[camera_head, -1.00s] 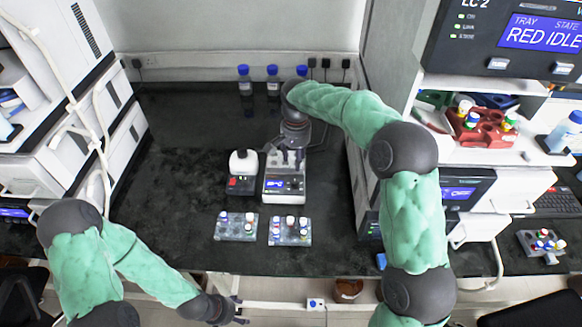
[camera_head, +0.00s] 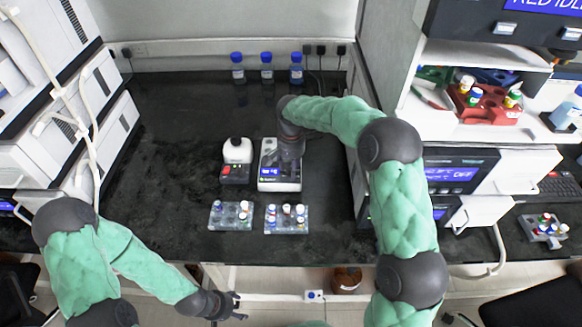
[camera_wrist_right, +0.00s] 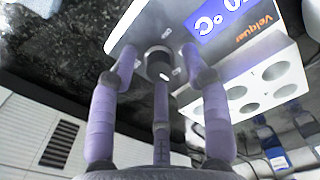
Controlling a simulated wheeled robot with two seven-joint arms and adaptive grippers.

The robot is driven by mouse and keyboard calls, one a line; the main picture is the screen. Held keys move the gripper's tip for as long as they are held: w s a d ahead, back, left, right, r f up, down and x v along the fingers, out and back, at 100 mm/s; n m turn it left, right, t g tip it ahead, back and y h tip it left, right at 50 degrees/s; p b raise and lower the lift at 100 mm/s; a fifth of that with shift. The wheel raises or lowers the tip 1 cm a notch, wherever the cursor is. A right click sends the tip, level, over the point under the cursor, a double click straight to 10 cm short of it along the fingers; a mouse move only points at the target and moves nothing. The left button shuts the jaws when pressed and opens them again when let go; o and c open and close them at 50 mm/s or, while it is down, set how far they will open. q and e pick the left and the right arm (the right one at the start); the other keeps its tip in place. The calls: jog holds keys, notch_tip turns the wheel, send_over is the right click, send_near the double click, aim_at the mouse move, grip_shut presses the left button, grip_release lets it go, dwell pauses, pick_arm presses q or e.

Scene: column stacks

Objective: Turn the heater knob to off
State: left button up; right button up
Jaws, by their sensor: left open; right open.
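The heater is a small white block unit (camera_head: 267,182) with a blue display, standing on the dark bench; it also shows in the right wrist view (camera_wrist_right: 135,25). Its dark round knob (camera_wrist_right: 160,65) shows between my right fingers in the right wrist view, but my wrist hides it in the head view. My right gripper (camera_wrist_right: 160,78) is open, with its purple fingers spread around the knob; I cannot tell whether they touch it. My left gripper (camera_head: 230,305) is open and empty, low in front of the bench edge, far from the heater.
A white and black device (camera_head: 236,160) with a red switch stands just left of the heater. Two vial racks (camera_head: 231,215) (camera_head: 287,218) sit in front. Blue-capped bottles (camera_head: 267,72) stand at the back. Instruments flank the bench; its left middle is clear.

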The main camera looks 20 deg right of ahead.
grip_shut()
jog(key=shift+r, duration=0.1)
